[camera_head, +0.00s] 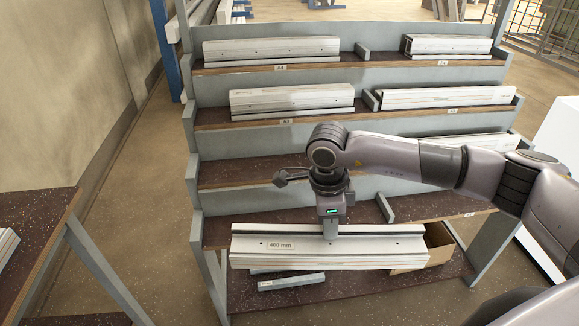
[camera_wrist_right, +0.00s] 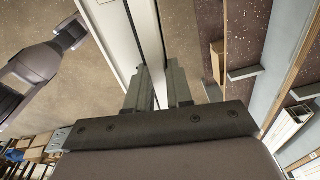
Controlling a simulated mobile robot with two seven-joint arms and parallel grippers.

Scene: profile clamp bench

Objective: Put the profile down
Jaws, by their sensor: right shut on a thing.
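A long pale grey profile (camera_head: 375,246) with a "400 mm" label lies crosswise in front of the lower part of the rack, roughly level. My right gripper (camera_head: 330,228) comes down from above and is shut on the profile near its middle. In the right wrist view, the two fingers (camera_wrist_right: 157,92) sit on either side of the profile (camera_wrist_right: 113,35). The profile hides part of the shelf behind it, and I cannot tell whether it touches the rack. My left gripper does not show.
The stepped rack has dark speckled shelves (camera_head: 245,172) with upright dividers (camera_head: 385,207). Profiles (camera_head: 290,98) lie on the upper shelves. A cardboard box (camera_head: 425,255) and grey bars (camera_head: 290,281) are on the bottom shelf. A dark bench (camera_head: 40,222) stands at left, with open floor between.

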